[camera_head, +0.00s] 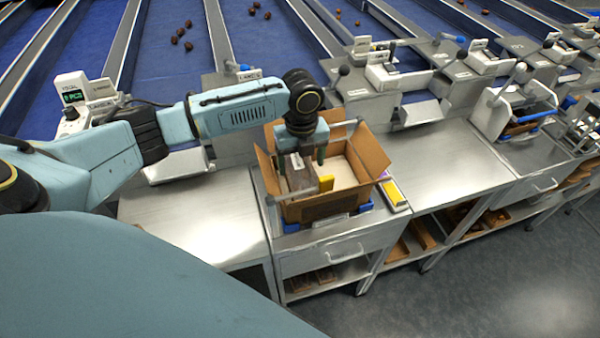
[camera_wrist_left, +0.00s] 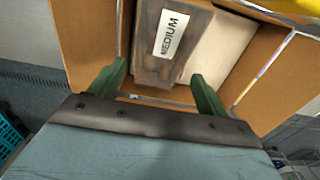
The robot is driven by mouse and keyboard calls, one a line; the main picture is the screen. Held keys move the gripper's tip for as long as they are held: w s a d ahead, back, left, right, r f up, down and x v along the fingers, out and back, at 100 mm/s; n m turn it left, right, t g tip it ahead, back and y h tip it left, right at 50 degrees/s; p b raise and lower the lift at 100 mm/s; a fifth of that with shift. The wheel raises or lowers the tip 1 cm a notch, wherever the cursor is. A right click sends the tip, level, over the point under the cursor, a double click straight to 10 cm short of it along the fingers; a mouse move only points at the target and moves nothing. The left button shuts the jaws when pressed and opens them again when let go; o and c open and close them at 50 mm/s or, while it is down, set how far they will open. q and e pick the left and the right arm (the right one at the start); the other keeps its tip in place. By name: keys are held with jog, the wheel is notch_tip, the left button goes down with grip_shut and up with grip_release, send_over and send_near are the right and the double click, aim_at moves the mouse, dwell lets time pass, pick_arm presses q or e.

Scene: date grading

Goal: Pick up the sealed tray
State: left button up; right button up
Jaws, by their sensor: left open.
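The sealed tray (camera_head: 298,178) is a brown block with a clear-looking top, standing in an open cardboard box (camera_head: 315,207) on the bench. In the left wrist view the tray (camera_wrist_left: 155,68) carries a white label reading MEDIUM. My left gripper (camera_head: 301,158) is over the box, pointing down, with its green fingers apart. In the left wrist view the left gripper (camera_wrist_left: 158,74) has one finger on each side of the tray's near end. I cannot tell whether either finger touches it. My right gripper is not in view.
The box flaps stand open around the gripper. A yellow-and-purple item (camera_head: 394,194) lies right of the box. Bare steel bench (camera_head: 440,168) is free to the right. Blue belts with dates run behind.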

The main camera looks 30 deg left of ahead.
aim_at(301, 172)
pick_arm(q)
jog(key=shift+a+f, duration=0.1)
jog(key=shift+f, duration=0.85)
notch_tip(301, 172, down, 2)
jog(key=shift+w+f, duration=0.1)
jog(key=shift+f, duration=0.6)
jog(key=c, duration=0.7)
jog(key=shift+c, duration=0.6)
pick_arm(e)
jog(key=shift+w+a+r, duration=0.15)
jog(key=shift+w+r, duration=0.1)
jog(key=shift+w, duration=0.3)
